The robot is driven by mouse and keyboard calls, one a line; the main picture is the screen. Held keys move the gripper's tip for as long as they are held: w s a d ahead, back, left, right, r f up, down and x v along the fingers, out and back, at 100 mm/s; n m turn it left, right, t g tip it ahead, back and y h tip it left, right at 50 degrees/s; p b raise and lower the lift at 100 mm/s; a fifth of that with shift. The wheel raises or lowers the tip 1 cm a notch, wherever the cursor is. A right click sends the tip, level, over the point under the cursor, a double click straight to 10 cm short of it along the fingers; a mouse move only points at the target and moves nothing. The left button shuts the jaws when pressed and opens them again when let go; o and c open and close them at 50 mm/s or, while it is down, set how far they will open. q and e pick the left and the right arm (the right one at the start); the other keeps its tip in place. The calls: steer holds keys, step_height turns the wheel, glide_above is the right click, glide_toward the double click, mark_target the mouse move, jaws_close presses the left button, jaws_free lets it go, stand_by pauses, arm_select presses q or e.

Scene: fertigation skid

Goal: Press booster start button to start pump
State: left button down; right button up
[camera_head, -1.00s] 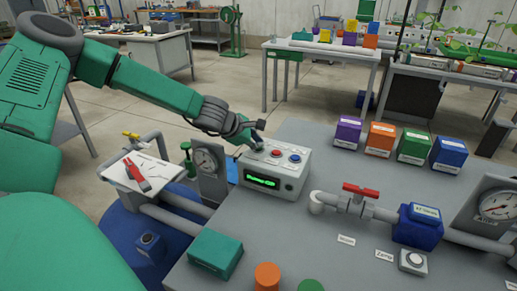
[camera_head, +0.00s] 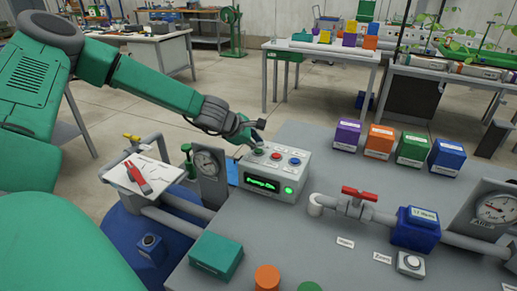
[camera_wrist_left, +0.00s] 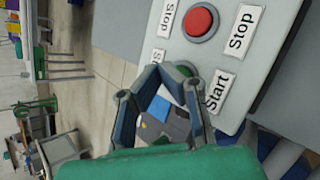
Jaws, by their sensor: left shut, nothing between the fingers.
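The grey control box (camera_head: 275,175) stands at the back left of the grey skid table. Its top carries a green button (camera_head: 258,152), a red button (camera_head: 275,155) and a blue button (camera_head: 295,161). Its front has a dark display with green text and a lit green lamp (camera_head: 288,190). In the left wrist view, the green button (camera_wrist_left: 184,71) sits beside a "Start" label (camera_wrist_left: 217,91), partly hidden by the fingertips. My left gripper (camera_head: 254,142) is shut and empty, right at the green button; contact cannot be told. My right gripper is out of view.
A gauge (camera_head: 207,163) stands left of the box. A pipe with a red-handled valve (camera_head: 358,193) lies to its right. Purple, orange, green and blue boxes line the back edge. A teal box (camera_head: 216,254) sits in front.

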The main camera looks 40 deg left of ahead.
mark_target(258, 150)
arm_select(q)
step_height(258, 150, up, 5)
steer(key=p, duration=0.4)
steer(key=shift+p, duration=0.4)
stand_by(0.6)
